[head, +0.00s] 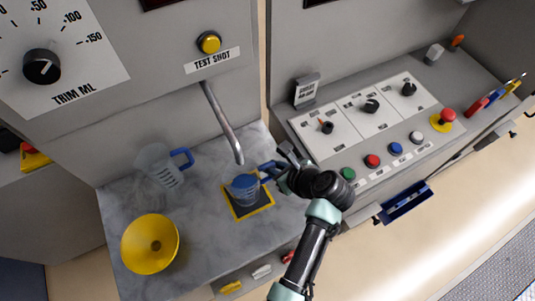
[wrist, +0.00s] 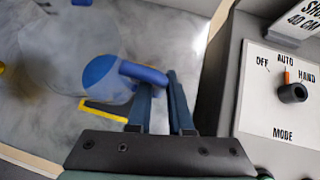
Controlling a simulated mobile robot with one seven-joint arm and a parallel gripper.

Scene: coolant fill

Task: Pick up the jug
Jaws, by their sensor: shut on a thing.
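A clear jug with blue contents (head: 243,189) is at the black pad with a yellow border (head: 262,203), under the metal spout. Its blue handle (head: 265,167) points right, toward my gripper (head: 274,170). In the wrist view the jug's round body (wrist: 75,50) shows pale and see-through, with the blue handle (wrist: 140,72) reaching to the fingertips of my gripper (wrist: 161,88). My gripper is shut on this handle. I cannot tell whether the jug's base touches the pad. A second clear jug (head: 159,166) with a blue handle stands to the left.
The metal spout (head: 222,122) hangs just above the jug. A yellow funnel-like bowl (head: 150,243) sits at the front left of the grey worktop (head: 200,225). A control panel (head: 360,120) with knobs and coloured buttons rises close at the right. The worktop between bowl and pad is clear.

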